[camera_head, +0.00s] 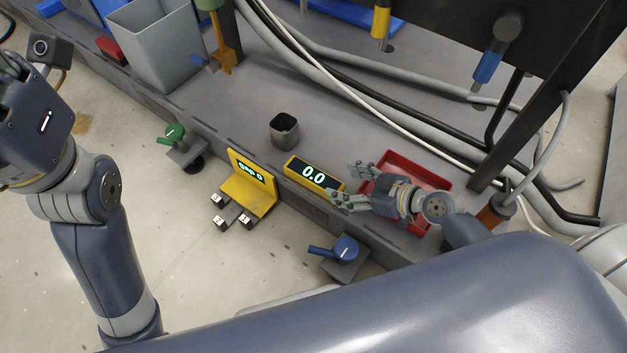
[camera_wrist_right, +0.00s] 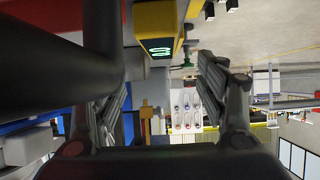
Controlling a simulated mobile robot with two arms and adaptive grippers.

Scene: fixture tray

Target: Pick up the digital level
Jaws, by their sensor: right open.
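The digital level (camera_head: 313,174) is a yellow bar with a lit "0.0" display. It lies on the grey bench ledge, left of the red tray. My right gripper (camera_head: 349,185) is open and empty, with its fingers by the right end of the level.
A red tray (camera_head: 444,184) sits behind my right gripper. A small dark cup (camera_head: 285,131) stands behind the level. A yellow "gap 0" fixture (camera_head: 247,188) is at the ledge's left front. A blue-handled knob (camera_head: 345,248) and a green one (camera_head: 174,132) stick out along the edge.

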